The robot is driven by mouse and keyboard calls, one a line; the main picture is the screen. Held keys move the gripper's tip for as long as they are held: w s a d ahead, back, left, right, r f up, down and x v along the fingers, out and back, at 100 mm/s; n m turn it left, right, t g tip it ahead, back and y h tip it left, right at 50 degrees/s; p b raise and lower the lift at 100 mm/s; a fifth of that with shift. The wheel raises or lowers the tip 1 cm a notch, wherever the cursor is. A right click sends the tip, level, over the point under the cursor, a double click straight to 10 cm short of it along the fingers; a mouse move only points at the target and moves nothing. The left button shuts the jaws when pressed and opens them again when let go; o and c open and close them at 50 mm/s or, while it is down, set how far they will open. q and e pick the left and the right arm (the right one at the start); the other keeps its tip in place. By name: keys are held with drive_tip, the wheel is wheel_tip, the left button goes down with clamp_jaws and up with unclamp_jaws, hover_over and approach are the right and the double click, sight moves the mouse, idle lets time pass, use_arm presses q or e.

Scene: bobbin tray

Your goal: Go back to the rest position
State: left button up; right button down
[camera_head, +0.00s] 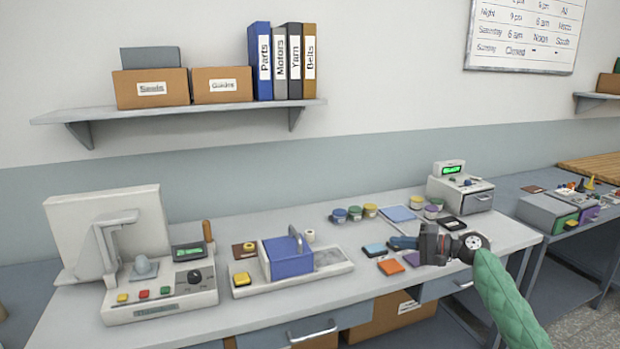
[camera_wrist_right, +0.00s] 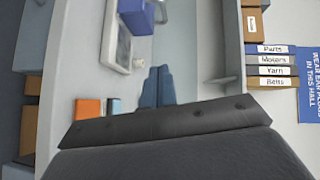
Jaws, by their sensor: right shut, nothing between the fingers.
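My right gripper (camera_head: 404,243) is over the right part of the light grey workbench (camera_head: 330,300), above several small coloured pads. Its blue fingers point left and are together with nothing between them. They also show in the right wrist view (camera_wrist_right: 157,87), side by side. My right forearm has a green sleeve and comes in from the lower right. The white bobbin tray (camera_head: 335,266) with a blue box (camera_head: 288,257) on it stands left of the gripper and apart from it. My left gripper is out of view.
A control panel (camera_head: 160,308) with buttons stands at the bench's left. Several round tubs (camera_head: 355,213) and a blue pad (camera_head: 397,214) lie behind my gripper. A cash-register-like device (camera_head: 460,190) stands at the back right. A wall shelf (camera_head: 190,109) holds boxes and binders.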

drive_tip(key=s+a+f+n+h, duration=0.1)
drive_tip(key=s+f+n+h, duration=0.2)
drive_tip(key=s+f+h, duration=0.65)
drive_tip(key=s+a+f+n+h, duration=0.2)
drive_tip(key=s+f+n+h, duration=0.25)
drive_tip(key=s+f, duration=0.9)
drive_tip(key=s+a+f+m+g, duration=0.1)
drive_tip(key=s+a+f+g, duration=0.2)
drive_tip(key=s+f, duration=0.9)
drive_tip(key=s+a+f+m+g, duration=0.1)
drive_tip(key=s+a+f, duration=0.3)
drive_tip(key=s+f, duration=0.7)
drive_tip(key=s+g, duration=0.1)
drive_tip(key=s, duration=0.8)
drive_tip(key=shift+f+g, duration=0.4)
drive_tip(key=shift+s+a, duration=0.1)
